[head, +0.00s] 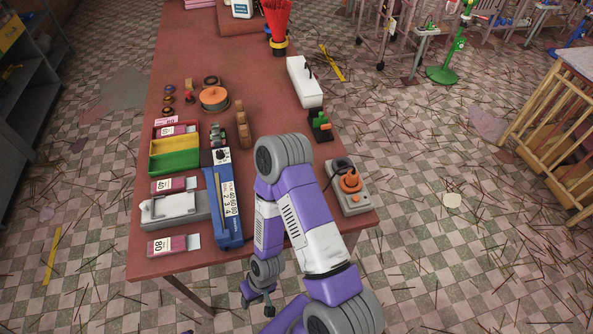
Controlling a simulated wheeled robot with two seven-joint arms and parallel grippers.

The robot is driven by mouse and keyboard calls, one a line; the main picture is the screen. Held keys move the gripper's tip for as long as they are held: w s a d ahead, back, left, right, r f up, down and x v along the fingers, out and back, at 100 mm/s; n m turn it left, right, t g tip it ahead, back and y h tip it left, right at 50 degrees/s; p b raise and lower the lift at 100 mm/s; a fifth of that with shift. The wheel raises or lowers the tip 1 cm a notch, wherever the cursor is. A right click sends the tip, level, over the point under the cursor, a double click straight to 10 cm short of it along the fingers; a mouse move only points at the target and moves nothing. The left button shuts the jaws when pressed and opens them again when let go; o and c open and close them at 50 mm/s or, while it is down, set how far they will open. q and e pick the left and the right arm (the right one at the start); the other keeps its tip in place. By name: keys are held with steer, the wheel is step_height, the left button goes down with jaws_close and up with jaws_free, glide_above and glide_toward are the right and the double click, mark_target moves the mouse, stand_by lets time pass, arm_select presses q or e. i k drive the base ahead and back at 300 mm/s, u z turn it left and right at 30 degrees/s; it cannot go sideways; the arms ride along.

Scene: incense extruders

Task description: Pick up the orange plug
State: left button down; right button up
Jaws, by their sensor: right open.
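An orange plug (350,182) sits on a light grey block (354,201) near the right front corner of the table, with a black cord curling behind it. I cannot tell how firmly it is seated. My right arm crosses the picture just left of this block. My right gripper (258,307) is small in view, hanging in front of the table's front edge, to the left of and nearer than the plug. Its fingers are apart and nothing shows between them. My left gripper is not in view.
The reddish table (265,68) holds a blue boxed device (229,215), coloured trays (174,161), a grey scale-like device (173,208), an orange disc (214,97) and a white box (303,82). A small green-and-orange item (320,125) stands behind the plug's block. Sticks litter the tiled floor.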

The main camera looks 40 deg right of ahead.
mark_target(351, 179)
steer(key=u, duration=0.95)
steer(key=k, duration=1.1)
steer(key=z, duration=1.45)
steer(key=i, duration=0.45)
